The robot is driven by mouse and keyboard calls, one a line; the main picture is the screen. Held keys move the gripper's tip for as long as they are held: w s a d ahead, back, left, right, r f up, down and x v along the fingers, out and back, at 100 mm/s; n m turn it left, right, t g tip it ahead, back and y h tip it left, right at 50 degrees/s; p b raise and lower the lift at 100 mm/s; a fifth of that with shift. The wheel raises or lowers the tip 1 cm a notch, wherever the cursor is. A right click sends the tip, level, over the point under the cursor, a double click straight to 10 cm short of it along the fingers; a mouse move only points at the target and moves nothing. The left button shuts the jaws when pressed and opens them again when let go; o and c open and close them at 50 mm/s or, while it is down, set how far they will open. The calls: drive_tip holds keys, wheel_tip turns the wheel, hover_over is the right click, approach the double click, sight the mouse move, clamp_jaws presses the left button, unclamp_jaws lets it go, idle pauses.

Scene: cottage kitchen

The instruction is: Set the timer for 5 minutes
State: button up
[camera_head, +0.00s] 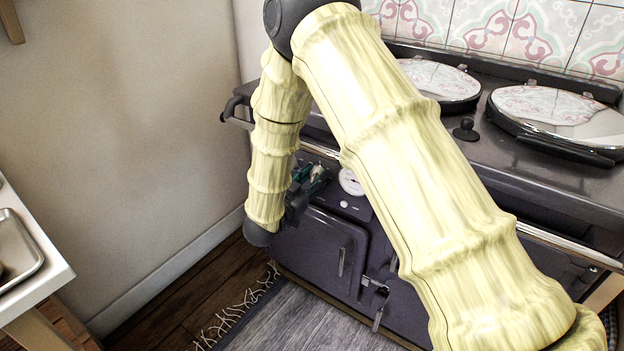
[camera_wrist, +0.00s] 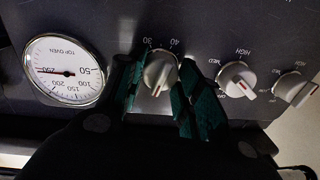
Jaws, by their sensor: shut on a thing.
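The timer knob (camera_wrist: 160,70) is a light grey dial on the dark stove panel, with the numbers 30 and 40 printed beside it in the wrist view. In the head view my gripper (camera_head: 314,176) is at the stove's front panel, partly dark and small. The knob cannot be made out clearly there. The number at the pointer is hidden.
A round top oven gauge (camera_wrist: 64,70) is left of the timer knob. Two more knobs, one nearer (camera_wrist: 237,79) and one farther (camera_wrist: 294,88), sit to the right. The stove's front rail (camera_head: 560,245) runs along its top edge. A white counter (camera_head: 40,265) stands at left.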

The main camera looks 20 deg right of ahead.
idle(0.4)
drive_tip(key=o, duration=1)
drive_tip(key=shift+o, duration=0.2)
drive_tip(key=v, duration=1.2)
